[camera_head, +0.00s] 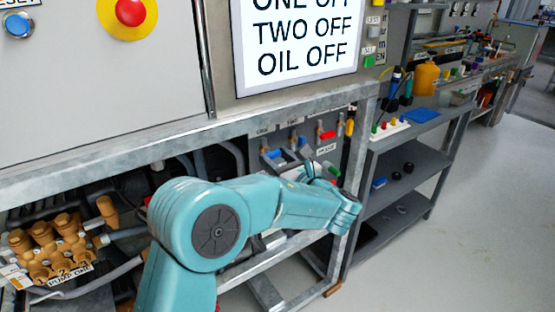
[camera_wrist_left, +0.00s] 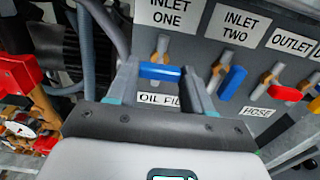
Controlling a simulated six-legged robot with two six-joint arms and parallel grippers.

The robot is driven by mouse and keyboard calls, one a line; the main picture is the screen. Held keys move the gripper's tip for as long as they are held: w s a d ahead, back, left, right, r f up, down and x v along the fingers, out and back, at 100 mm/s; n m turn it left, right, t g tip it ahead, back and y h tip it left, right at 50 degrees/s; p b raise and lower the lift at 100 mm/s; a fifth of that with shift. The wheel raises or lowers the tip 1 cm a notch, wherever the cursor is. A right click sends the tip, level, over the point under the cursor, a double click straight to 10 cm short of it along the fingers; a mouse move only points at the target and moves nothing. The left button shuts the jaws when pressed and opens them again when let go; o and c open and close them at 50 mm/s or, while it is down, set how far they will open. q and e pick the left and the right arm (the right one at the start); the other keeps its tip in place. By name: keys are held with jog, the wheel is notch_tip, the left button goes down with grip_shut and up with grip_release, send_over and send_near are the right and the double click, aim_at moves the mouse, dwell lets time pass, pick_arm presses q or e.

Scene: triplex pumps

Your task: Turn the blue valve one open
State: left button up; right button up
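The blue valve one handle (camera_wrist_left: 160,71) lies level under the INLET ONE label (camera_wrist_left: 168,15) in the left wrist view. My left gripper (camera_wrist_left: 162,80) has its two fingers apart, one at each end of this handle. I cannot tell whether they touch it. In the head view the handle (camera_head: 273,154) shows on the panel under the bench, just beyond my teal left arm. My left gripper is mostly hidden behind its wrist there. My right gripper is out of view.
A second blue handle (camera_wrist_left: 232,82) under INLET TWO points down at a slant, close to the right finger. A red handle (camera_wrist_left: 288,93) is farther right. Brown pump parts (camera_head: 50,245) sit at lower left. Grey shelves (camera_head: 405,190) and open floor are at right.

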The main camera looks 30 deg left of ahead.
pick_arm(q)
jog(key=shift+f, duration=0.1)
jog(key=shift+f+n+b, duration=0.15)
jog(key=shift+n+b, duration=0.8)
jog(key=shift+n, duration=0.05)
jog(key=shift+s+n+b, duration=0.1)
jog(key=shift+n+b, duration=6.65)
jog(key=shift+n, duration=1.25)
jog(key=o, duration=1)
jog(key=shift+o, duration=0.2)
